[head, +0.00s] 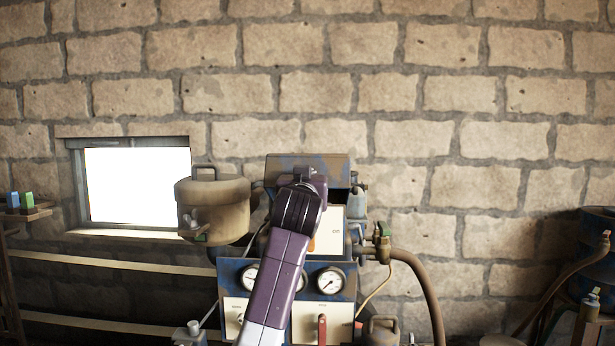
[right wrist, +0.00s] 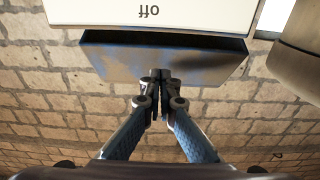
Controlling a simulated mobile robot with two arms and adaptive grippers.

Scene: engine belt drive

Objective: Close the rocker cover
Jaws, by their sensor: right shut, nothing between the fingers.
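The rocker cover (head: 335,170) is a worn blue-grey metal lid at the top of the engine unit, raised above the white front panel (head: 330,232). In the right wrist view, which looks upside down, the cover (right wrist: 110,62) shows its broad face, with a dark gap between it and the white panel (right wrist: 100,12). My right gripper (right wrist: 160,76) is shut and empty, its fingertips in front of the cover's face; I cannot tell whether they touch. In the head view my purple arm hides the fingers and part of the cover. My left gripper is not in view.
A tan canister (head: 212,205) stands left of the cover and a small grey bottle (head: 357,203) at its right. Gauges (head: 330,281), a red lever (head: 322,330) and a brown hose (head: 425,285) lie lower. A stone wall (head: 480,190) stands behind.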

